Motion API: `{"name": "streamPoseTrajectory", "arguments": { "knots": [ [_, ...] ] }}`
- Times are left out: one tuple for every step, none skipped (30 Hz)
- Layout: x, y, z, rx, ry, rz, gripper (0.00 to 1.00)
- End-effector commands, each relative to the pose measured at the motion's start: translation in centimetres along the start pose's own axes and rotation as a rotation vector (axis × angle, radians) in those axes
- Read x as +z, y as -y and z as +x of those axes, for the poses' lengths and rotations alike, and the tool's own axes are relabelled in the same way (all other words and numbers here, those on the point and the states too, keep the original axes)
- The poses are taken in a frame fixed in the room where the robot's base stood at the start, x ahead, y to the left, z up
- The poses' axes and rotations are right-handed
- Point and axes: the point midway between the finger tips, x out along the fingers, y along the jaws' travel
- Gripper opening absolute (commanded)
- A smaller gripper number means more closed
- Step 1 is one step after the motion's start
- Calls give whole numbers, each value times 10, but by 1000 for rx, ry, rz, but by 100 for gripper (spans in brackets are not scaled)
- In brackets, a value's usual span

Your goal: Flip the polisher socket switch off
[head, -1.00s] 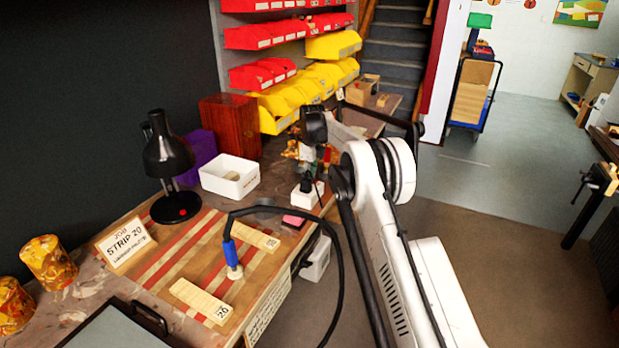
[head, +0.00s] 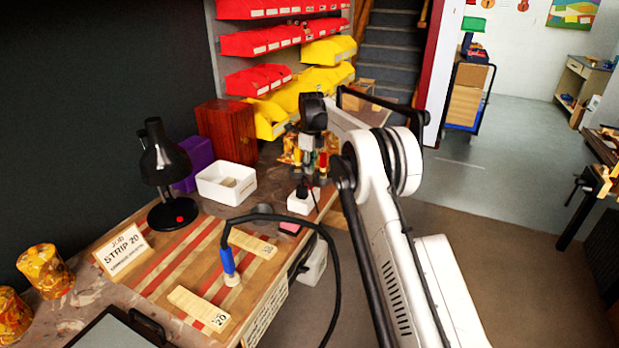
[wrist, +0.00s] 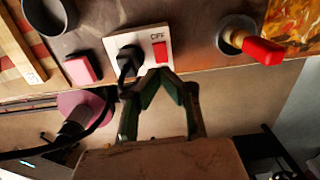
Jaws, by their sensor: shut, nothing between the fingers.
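The white socket plate (wrist: 143,40) lies on the bench near its front edge in the wrist view. It carries a red rocker switch (wrist: 160,50) with the word OFF beside it and a black plug (wrist: 128,60) pushed in on the left. In the head view the socket (head: 299,206) shows small, just below my gripper (head: 316,172). My gripper (wrist: 163,72) is shut and empty, with its fingertips close to the switch's near end. I cannot tell whether they touch it. The rocker's tilt is too small to read.
A pink block (wrist: 82,69) lies left of the socket, and a red-handled tool (wrist: 262,49) stands in a cup to its right. A black cable (head: 336,270) loops off the front edge from a blue-handled tool (head: 228,261). A white tray (head: 226,195) is behind.

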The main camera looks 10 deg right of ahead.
Motion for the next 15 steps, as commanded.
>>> {"name": "streamPoseTrajectory", "arguments": {
  "knots": [
    [0, 0, -11, 0, 0, 0, 0],
    [0, 0, -17, 0, 0, 0, 0],
    [0, 0, -25, 0, 0, 0, 0],
    [0, 0, -32, 0, 0, 0, 0],
    [0, 0, -37, 0, 0, 0, 0],
    [0, 0, -44, 0, 0, 0, 0],
    [0, 0, -49, 0, 0, 0, 0],
    [0, 0, -53, 0, 0, 0, 0],
    [0, 0, -58, 0, 0, 0, 0],
    [0, 0, -62, 0, 0, 0, 0],
    [0, 0, -65, 0, 0, 0, 0],
    [0, 0, -68, 0, 0, 0, 0],
    [0, 0, -70, 0, 0, 0, 0],
    [0, 0, -72, 0, 0, 0, 0],
    [0, 0, -74, 0, 0, 0, 0]
  ]
}}
